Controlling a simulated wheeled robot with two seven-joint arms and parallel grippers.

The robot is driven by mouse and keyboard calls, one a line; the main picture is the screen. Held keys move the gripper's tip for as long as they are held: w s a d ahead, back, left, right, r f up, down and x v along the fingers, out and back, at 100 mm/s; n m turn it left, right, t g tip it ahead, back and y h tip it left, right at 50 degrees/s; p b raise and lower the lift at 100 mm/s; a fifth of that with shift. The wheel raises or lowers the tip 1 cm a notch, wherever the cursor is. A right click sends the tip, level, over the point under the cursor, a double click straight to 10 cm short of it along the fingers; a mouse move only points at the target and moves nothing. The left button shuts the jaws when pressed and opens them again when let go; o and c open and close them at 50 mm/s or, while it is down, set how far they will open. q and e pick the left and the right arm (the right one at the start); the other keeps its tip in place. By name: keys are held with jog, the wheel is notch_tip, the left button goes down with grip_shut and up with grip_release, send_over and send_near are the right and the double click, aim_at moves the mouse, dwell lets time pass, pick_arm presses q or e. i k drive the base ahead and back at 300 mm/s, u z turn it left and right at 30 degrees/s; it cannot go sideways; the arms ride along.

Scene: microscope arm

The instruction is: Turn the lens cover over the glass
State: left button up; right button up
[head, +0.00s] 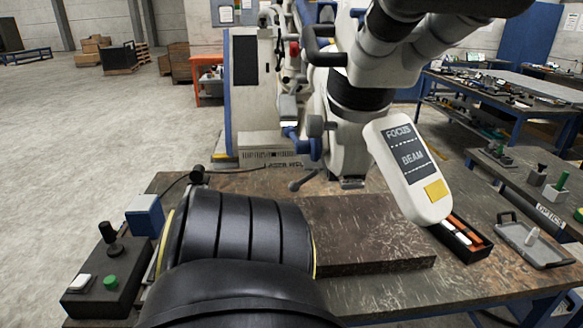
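A large white and black microscope (385,65) hangs over the back of the workbench, its upper end cut off by the top edge. A white control panel (408,170) marked FOCUS and BEAM, with a yellow patch, tilts down at its front right. A blue knob (292,132) and a grey knob (315,126) show on its left side. I cannot make out which part is the lens cover, or see the glass. A thick black ribbed form, apparently my arm, fills the lower left foreground. Neither gripper shows.
A brown slab (370,240) lies mid-bench. A black box with a green button (110,281) and a blue block (145,214) are at left. Bare bench (400,293) shows in front.

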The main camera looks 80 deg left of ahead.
aim_at(294, 187)
jog(key=k, duration=0.3)
jog(key=u, duration=2.3)
jog(key=i, duration=0.5)
jog(key=z, duration=1.4)
jog(key=k, duration=1)
jog(key=u, duration=1.8)
jog(key=i, duration=0.5)
